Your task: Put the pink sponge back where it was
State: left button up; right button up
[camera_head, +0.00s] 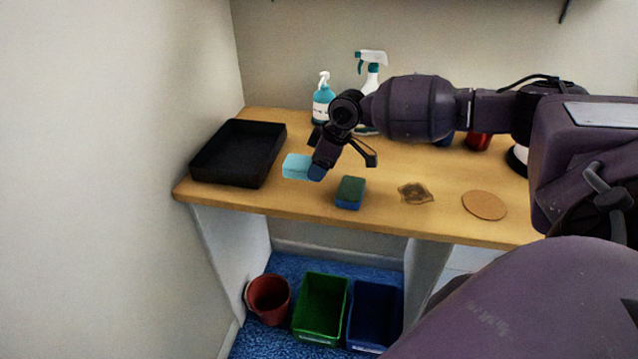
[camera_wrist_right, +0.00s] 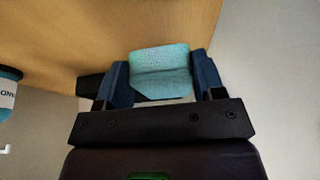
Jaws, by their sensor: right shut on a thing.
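No pink sponge shows in either view. My right gripper (camera_head: 316,170) is over the left part of the table and shut on a light blue sponge (camera_head: 295,166). In the right wrist view the light blue sponge (camera_wrist_right: 160,72) sits between the two blue fingertips of my right gripper (camera_wrist_right: 162,82). I cannot tell whether the sponge touches the table. A second sponge, dark green on top and blue below (camera_head: 350,191), lies on the table to the right of the gripper, near the front edge. My left gripper is not in view.
A black tray (camera_head: 199,172) stands at the table's (camera_head: 300,200) left end. A soap bottle (camera_head: 322,103) and a spray bottle (camera_head: 371,75) stand behind. A brown crumpled thing (camera_head: 415,192) and a round coaster (camera_head: 484,205) lie to the right. Bins and a red bucket (camera_head: 268,297) stand below.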

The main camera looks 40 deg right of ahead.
aim_at(314, 192)
notch_tip(314, 192, down, 5)
jog(key=shift+f, duration=0.45)
jog(key=o, duration=0.9)
jog(key=shift+c, duration=0.2)
jog(key=shift+r, duration=0.25)
jog(key=v, duration=1.1)
jog(key=shift+s+r+p, duration=0.15)
jog(key=shift+r+p, duration=0.1)
jog(key=shift+p, duration=0.1)
